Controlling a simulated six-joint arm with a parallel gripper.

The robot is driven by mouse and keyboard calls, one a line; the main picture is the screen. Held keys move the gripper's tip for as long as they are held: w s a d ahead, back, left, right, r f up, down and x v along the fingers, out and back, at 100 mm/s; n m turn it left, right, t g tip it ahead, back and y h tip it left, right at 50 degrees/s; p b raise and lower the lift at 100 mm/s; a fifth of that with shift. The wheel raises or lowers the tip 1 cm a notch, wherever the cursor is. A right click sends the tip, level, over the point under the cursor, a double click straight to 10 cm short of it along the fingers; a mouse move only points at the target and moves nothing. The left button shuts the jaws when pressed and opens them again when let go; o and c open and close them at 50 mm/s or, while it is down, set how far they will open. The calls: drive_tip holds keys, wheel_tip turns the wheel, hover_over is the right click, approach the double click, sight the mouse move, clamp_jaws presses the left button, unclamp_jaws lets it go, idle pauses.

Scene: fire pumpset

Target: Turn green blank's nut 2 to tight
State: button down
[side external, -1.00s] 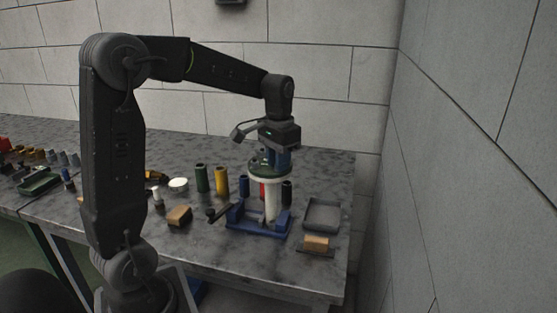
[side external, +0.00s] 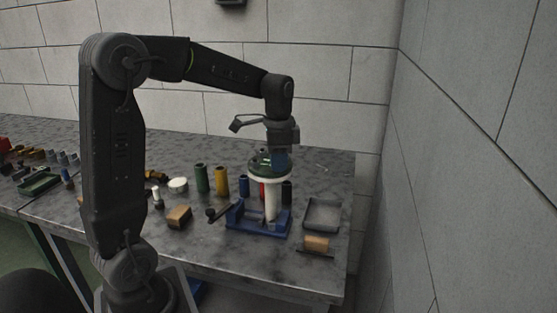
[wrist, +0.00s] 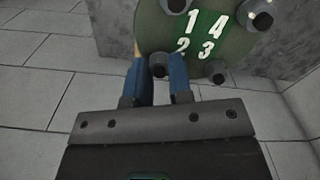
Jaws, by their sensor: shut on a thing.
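The green blank (side external: 262,167) lies on top of a white flanged pipe (side external: 270,203), which stands upright in a blue vise (side external: 245,220). In the wrist view the green blank (wrist: 215,40) shows the white numbers 1, 4, 2 and 3, with dark nuts around its rim. My gripper (wrist: 158,72) has its blue fingers shut on nut 2 (wrist: 158,64), the dark nut beside the number 2. In the side view my gripper (side external: 277,163) points down at the blank from above. The nut's threads and seating are hidden.
Green (side external: 202,179), yellow (side external: 221,182) and other coloured cylinders stand behind and left of the vise. A grey tray (side external: 322,214) and a tan block (side external: 316,243) lie to the right. Another tan block (side external: 179,216) lies left. A wall closes the right side.

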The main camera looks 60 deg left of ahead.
idle(0.4)
drive_tip(key=c, duration=1)
unclamp_jaws()
wheel_tip(320, 180, up, 14)
drive_tip(key=shift+f, duration=0.1)
drive_tip(key=s+d+f+n+t, duration=0.1)
drive_tip(key=s+d+f+t, duration=0.1)
drive_tip(key=s+d, duration=0.3)
drive_tip(key=s+d+f+n+t, duration=0.1)
drive_tip(key=s+d+f+n, duration=0.1)
drive_tip(key=s+d+f, duration=0.3)
drive_tip(key=s+d+f+n+t, duration=0.2)
drive_tip(key=s+d+f, duration=0.2)
drive_tip(key=s+d, duration=0.1)
drive_tip(key=shift+s+f+t, duration=0.2)
drive_tip(key=shift+s+t, duration=0.1)
drive_tip(key=shift+s, duration=0.3)
